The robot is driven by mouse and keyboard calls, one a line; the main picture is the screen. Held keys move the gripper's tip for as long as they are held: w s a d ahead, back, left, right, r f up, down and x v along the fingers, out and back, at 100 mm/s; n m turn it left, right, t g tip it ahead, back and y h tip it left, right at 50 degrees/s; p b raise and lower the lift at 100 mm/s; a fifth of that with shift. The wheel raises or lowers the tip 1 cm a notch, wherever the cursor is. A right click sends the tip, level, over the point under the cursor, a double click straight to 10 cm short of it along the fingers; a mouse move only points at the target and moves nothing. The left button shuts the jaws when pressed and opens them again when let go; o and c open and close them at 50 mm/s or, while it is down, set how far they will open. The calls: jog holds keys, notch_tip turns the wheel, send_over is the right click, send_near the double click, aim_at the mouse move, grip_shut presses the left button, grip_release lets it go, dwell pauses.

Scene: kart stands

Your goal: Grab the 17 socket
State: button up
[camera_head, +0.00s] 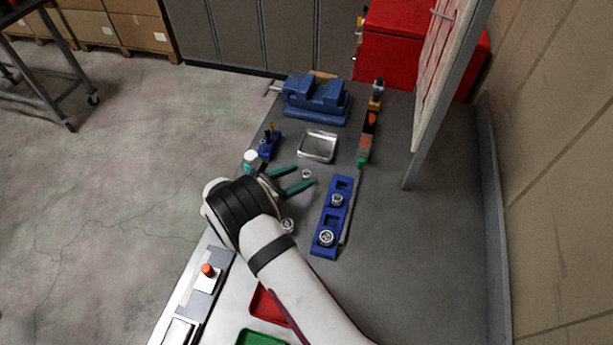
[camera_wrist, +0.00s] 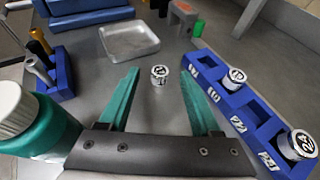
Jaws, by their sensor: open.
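A small loose silver socket (camera_head: 307,174) stands on the grey bench; it also shows in the wrist view (camera_wrist: 159,76), its marking too small to read surely. My gripper (camera_head: 304,176) is open, with its two green fingers on either side of the socket in the wrist view and nothing gripped. Whether the fingertips are level with it is unclear. A blue socket rack (camera_head: 341,187) with white number labels stands to the right. It holds two larger sockets (camera_head: 337,200) (camera_head: 326,237); the nearer one (camera_wrist: 298,145) seems marked 24. Other rack places look empty.
Another loose socket (camera_head: 288,226) lies beside my arm. A bottle (camera_wrist: 32,130) is close on the gripper's left, near a blue tool holder (camera_head: 269,143). A metal tray (camera_head: 317,146) and a blue vise (camera_head: 316,98) are beyond.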

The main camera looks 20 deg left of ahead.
jog(key=shift+w+d+f, duration=0.25)
jog(key=shift+w+d, duration=0.1)
jog(key=shift+w, duration=0.2)
grip_shut()
jog(key=shift+r, duration=0.15)
